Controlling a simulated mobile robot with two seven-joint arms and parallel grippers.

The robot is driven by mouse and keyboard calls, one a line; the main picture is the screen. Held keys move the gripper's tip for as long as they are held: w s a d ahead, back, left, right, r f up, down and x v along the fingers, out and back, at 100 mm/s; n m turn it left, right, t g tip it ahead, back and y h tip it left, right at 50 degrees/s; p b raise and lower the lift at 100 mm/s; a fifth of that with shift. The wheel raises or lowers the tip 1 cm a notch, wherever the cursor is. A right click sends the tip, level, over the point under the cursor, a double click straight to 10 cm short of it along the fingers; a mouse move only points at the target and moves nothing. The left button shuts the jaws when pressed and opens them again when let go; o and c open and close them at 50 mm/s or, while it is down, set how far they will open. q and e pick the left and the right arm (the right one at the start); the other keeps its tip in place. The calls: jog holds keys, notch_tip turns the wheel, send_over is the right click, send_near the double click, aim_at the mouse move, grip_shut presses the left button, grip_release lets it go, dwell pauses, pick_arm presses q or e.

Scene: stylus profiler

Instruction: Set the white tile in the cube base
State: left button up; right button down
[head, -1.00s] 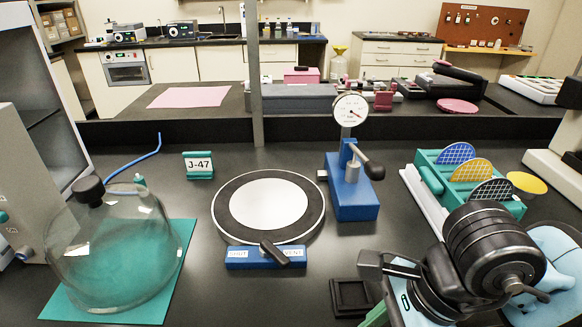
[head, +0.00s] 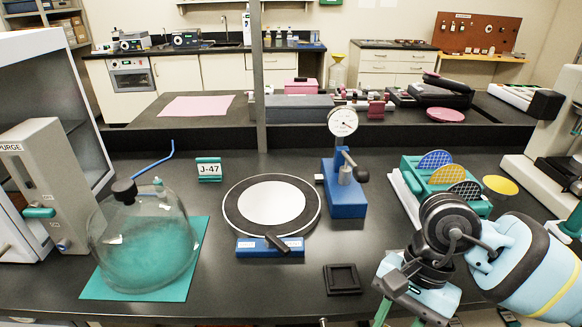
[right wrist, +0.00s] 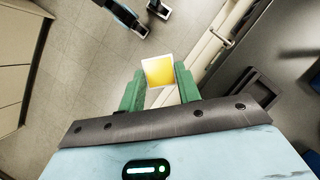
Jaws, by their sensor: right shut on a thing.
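My right gripper (head: 400,318) hangs at the bottom right of the head view, by the bench's front edge, its fingertips cut off by the frame. In the right wrist view its green fingers are shut on a small square tile (right wrist: 159,71) with a white rim and a yellow-looking face. The tile is held up over the floor, clear of any surface. A black square holder with a recessed middle (head: 342,279) lies flat on the bench, left of my right gripper and apart from it. It looks like the cube base and appears empty. My left gripper is not in view.
A dial gauge on a blue stand (head: 347,190) stands behind the holder. A round plate with a blue valve block (head: 270,245) is to its left, and a glass bell jar (head: 145,235) on a green mat is further left. A teal wafer rack (head: 420,180) stands behind my right arm.

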pick_arm(q)
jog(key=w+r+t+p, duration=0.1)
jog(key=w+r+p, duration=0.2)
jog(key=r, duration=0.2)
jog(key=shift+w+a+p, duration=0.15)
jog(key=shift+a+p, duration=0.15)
jog(key=shift+p, duration=0.05)
pick_arm(e)
jog(key=d+r+n+g+h, duration=0.1)
jog(key=d+r+n+h, duration=0.1)
jog(key=d+n, duration=0.3)
jog(key=n+h, duration=0.1)
jog(key=n, duration=0.2)
jog(key=shift+w+d+r, duration=0.25)
jog(key=shift+r, duration=0.15)
